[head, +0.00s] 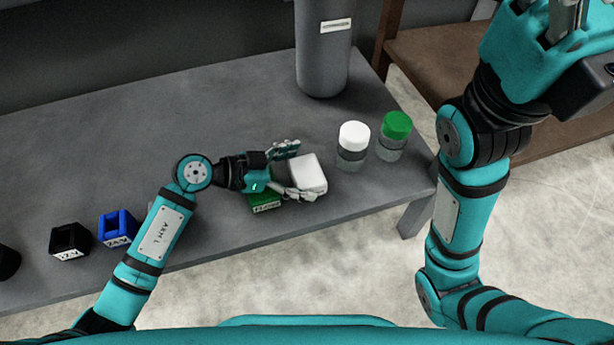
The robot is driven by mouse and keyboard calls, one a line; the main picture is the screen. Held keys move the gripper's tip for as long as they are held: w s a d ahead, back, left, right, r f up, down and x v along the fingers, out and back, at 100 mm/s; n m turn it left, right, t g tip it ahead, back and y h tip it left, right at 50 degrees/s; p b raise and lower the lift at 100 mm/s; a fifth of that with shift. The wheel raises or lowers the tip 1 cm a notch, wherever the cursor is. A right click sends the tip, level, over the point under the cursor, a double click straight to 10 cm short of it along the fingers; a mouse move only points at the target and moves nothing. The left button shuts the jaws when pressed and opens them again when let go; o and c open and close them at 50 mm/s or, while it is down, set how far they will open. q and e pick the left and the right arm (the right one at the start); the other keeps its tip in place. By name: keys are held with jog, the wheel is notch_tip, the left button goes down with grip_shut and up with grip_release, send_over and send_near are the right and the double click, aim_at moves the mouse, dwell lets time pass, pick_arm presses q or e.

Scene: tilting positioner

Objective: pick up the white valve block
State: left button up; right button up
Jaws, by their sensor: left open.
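The white valve block (309,174) is on the grey table, near its front edge and right of centre. My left gripper (293,171) reaches it from the left. Its jaws are open, one finger at the block's far side and one at its near side; I cannot tell whether they touch it. My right gripper (567,18) is high at the top right, away from the block and cut by the picture's edge. Whether its jaws are open does not show.
A green block (265,204) lies partly hidden under my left gripper. Jars with white (353,136) and green (397,125) lids stand to the right. A grey cylinder (323,55) stands behind. Blue (117,230) and black (70,241) blocks lie left. The table's back left is clear.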

pick_arm(q)
jog(key=shift+c, duration=0.3)
jog(key=c, duration=1.4)
jog(key=shift+r, duration=0.1)
jog(key=shift+c, duration=0.3)
jog(key=shift+r, duration=0.1)
